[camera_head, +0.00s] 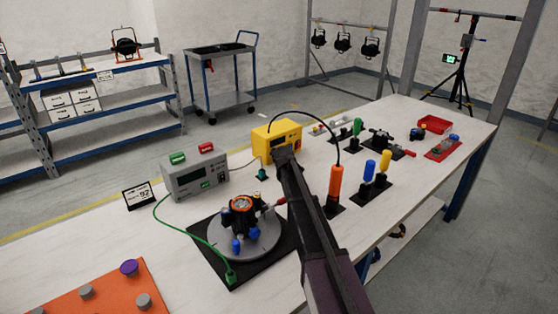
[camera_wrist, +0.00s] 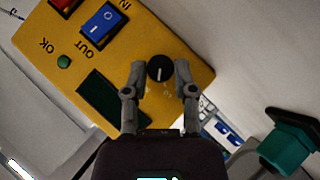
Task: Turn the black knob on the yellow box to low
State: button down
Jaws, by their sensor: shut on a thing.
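The yellow box (camera_head: 277,137) stands on the table near its middle in the head view. In the wrist view the yellow box (camera_wrist: 141,43) fills the upper middle, with a blue rocker switch (camera_wrist: 103,22), a green button marked OK (camera_wrist: 64,62) and a dark display (camera_wrist: 103,99). The black knob (camera_wrist: 160,68) has a white pointer line and sits between the fingertips of my gripper (camera_wrist: 160,73). The fingers are closed around the knob's two sides. In the head view my arm hides the knob and part of the box front.
A grey instrument (camera_head: 196,179) stands left of the box. A round grey turntable (camera_head: 257,244) with a device on it is in front. An orange-handled tool (camera_head: 336,181) stands close to my arm's right.

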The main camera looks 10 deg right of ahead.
jog(key=shift+f+n+t+h+b, duration=0.15)
jog(key=shift+n+t+h+b, duration=0.4)
jog(key=shift+b, duration=0.2)
jog(key=shift+c, duration=2.1)
grip_release()
jog(key=shift+m+p, duration=0.25)
jog(key=shift+p, duration=0.25)
